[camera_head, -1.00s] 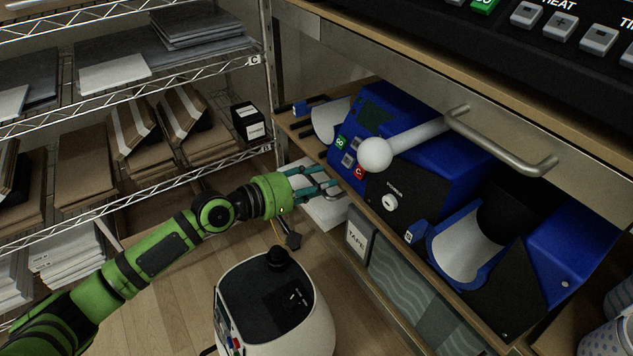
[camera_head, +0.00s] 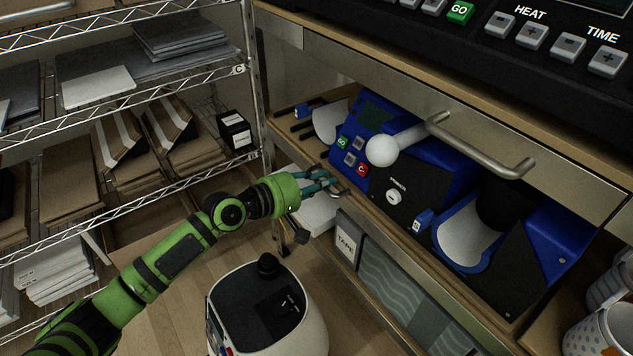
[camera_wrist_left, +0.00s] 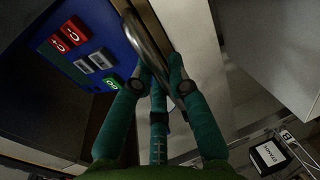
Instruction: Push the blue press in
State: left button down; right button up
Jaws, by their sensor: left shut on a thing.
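The blue press (camera_head: 436,177) stands on a wooden shelf board (camera_head: 372,212) below a steel panel. It has a control face with GO and C buttons, a black POWER plate and a white-knobbed lever (camera_head: 382,151). A blue cradle (camera_head: 466,236) with a white lining is at its right. My left gripper (camera_head: 335,184) is at the board's front edge, left of the lever knob. In the left wrist view its teal fingers (camera_wrist_left: 160,85) are shut around a curved metal handle (camera_wrist_left: 143,45), beside the button face. My right gripper is out of view.
A steel bar handle (camera_head: 480,145) juts from the panel above. A wire rack (camera_head: 252,90) with boxes stands left. A white rounded appliance (camera_head: 262,310) stands below, and mugs (camera_head: 602,330) are at bottom right.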

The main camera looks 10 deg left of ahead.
pick_arm(q)
jog(key=c, duration=1.2)
grip_release()
jog(key=shift+w+d+r, duration=0.1)
jog(key=shift+w+r, duration=0.05)
jog(key=shift+r, duration=0.05)
jog(key=shift+f, duration=0.15)
jog(key=v, duration=1.2)
